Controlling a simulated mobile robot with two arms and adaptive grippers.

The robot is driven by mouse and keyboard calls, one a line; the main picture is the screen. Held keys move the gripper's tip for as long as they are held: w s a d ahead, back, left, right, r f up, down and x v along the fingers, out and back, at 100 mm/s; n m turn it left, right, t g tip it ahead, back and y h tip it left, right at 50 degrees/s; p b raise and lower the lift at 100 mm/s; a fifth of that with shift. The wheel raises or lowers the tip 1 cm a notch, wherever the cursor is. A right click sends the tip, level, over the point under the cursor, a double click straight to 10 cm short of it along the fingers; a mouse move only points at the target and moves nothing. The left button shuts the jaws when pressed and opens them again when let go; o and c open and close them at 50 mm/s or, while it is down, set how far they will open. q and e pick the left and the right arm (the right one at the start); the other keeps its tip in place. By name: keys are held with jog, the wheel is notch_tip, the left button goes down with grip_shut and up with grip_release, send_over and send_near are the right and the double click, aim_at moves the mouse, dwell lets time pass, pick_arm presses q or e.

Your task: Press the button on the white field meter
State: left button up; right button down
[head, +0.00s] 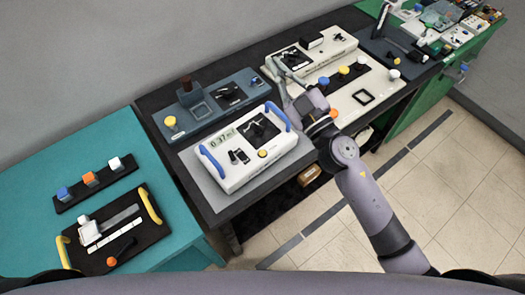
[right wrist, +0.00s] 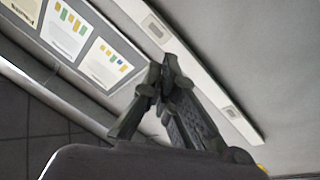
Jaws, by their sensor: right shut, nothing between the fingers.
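The white field meter (head: 239,172) sits on a grey mat on the dark middle table in the head view. It has blue handles at both ends, a display (head: 222,139) that seems to read 0.37, a dark dial panel, and a yellow round button (head: 262,153) near its front edge. My right gripper (head: 281,70) is above and behind the meter's right end, apart from it. Its fingers are together and empty, which also shows in the right wrist view (right wrist: 166,65). My left gripper is not in view.
A blue-grey device (head: 205,113) with a yellow knob stands behind the meter. A cream panel (head: 385,88) with coloured knobs lies to the right, partly behind my right arm. The right wrist view faces a wall with posters (right wrist: 68,25).

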jog(key=s+a+f+n+g+y, duration=0.1)
jog(key=a+f+n+g+y, duration=0.25)
jog(key=a+n+g, duration=0.3)
jog(key=n+g+h, duration=0.5)
jog(key=g+h, duration=0.2)
jog(key=g, duration=0.2)
send_over(263, 155)
notch_tip(263, 155, down, 16)
jog(key=shift+y, duration=0.25)
jog(key=shift+f, duration=0.15)
notch_tip(263, 155, down, 6)
jog(key=b, duration=0.7)
jog(key=shift+a+f, duration=0.1)
jog(key=shift+f, duration=0.1)
notch_tip(263, 155, down, 2)
jog(key=shift+b, duration=0.6)
jog(key=shift+f, duration=0.1)
